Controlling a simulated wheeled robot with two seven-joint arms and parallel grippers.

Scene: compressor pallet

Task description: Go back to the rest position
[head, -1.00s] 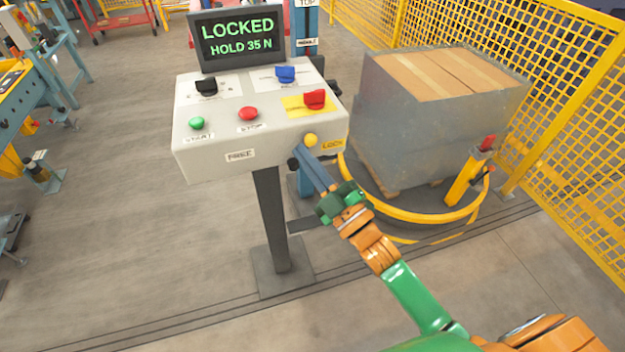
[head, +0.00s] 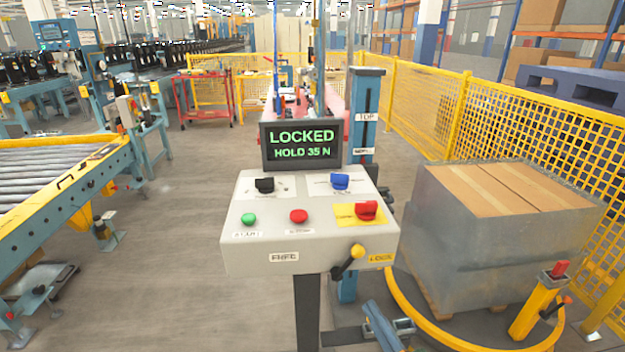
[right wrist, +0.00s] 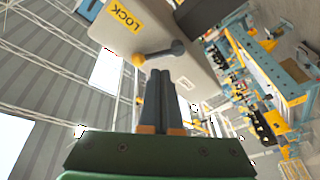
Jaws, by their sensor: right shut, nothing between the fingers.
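The control box (head: 310,250) stands on a dark post, and its screen (head: 300,145) reads "LOCKED HOLD 35 N". A dark lever with a yellow knob (head: 357,251) on its front points up and right toward the "LOCK" label. My right gripper (head: 371,308) shows at the bottom edge, below the lever and apart from it. In the right wrist view its two fingers (right wrist: 160,75) are together and empty, with the lever knob (right wrist: 138,60) just beyond their tips. My left gripper is not in view.
A wrapped pallet load (head: 490,240) stands right of the box, with a yellow ring (head: 410,315) around its base. Yellow mesh fence (head: 490,125) runs behind it. A roller conveyor (head: 50,180) is at left. The floor (head: 180,270) between conveyor and box is clear.

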